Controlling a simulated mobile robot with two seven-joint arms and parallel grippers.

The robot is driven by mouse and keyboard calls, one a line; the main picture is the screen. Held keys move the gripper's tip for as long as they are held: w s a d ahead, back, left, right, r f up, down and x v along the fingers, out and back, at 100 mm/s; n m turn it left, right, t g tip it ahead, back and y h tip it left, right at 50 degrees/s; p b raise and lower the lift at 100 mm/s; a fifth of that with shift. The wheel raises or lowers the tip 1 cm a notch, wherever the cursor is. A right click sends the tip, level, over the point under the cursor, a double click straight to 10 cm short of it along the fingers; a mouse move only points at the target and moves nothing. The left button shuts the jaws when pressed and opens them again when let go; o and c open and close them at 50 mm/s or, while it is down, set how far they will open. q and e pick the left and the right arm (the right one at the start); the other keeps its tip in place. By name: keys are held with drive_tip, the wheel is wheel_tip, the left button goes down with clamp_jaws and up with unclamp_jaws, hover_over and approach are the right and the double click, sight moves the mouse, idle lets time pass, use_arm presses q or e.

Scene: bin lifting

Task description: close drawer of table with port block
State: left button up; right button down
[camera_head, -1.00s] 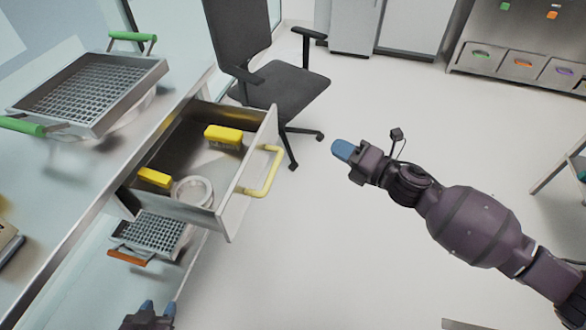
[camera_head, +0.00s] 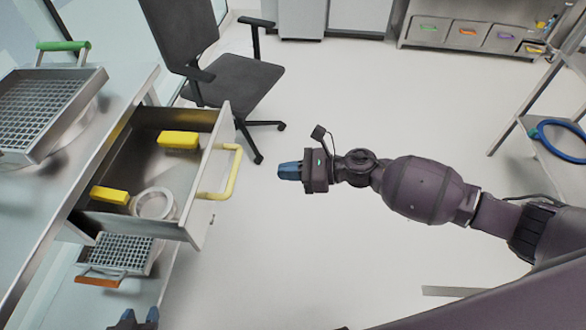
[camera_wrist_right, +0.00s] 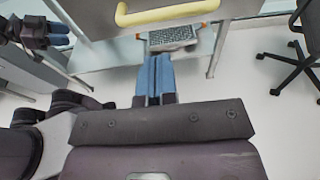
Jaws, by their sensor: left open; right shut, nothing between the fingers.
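The drawer (camera_head: 198,205) of the metal table (camera_head: 95,150) is pulled well out, with a yellow bar handle (camera_head: 232,172) on its front. It holds two yellow blocks (camera_head: 178,140) and a white ring-shaped item (camera_head: 153,204). My right gripper (camera_head: 280,171) is shut and empty, to the right of the handle and apart from it. In the right wrist view its blue fingers (camera_wrist_right: 155,75) are together below the handle (camera_wrist_right: 165,12). My left gripper (camera_head: 138,318) is open at the bottom edge, below the drawer. I cannot make out a port block.
A black office chair (camera_head: 230,80) stands just behind the drawer. A wire tray with green handles (camera_head: 40,110) sits on the tabletop, and another with orange handles (camera_head: 118,255) is on the lower shelf. The floor (camera_head: 330,90) right of the drawer is clear.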

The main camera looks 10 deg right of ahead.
drive_tip(key=x, duration=1)
drive_tip(key=shift+a, duration=0.1)
drive_tip(key=b, duration=0.6)
approach(158, 179)
drive_tip(key=w+a+r, duration=0.1)
drive_tip(key=a, duration=0.2)
drive_tip(key=w+a+r, duration=0.1)
drive_tip(key=a, duration=0.2)
drive_tip(key=w+a+r, duration=0.1)
drive_tip(key=a, duration=0.2)
drive_tip(key=shift+w+a, duration=0.1)
drive_tip(key=shift+a, duration=0.05)
drive_tip(key=shift+w+a+r, duration=0.1)
drive_tip(key=shift+w+a, duration=0.1)
drive_tip(key=shift+a, duration=0.2)
use_arm(q)
drive_tip(key=f, duration=0.4)
drive_tip(key=shift+w+d+f, duration=0.2)
drive_tip(key=shift+d+f, duration=0.15)
use_arm(e)
drive_tip(key=shift+r, duration=0.25)
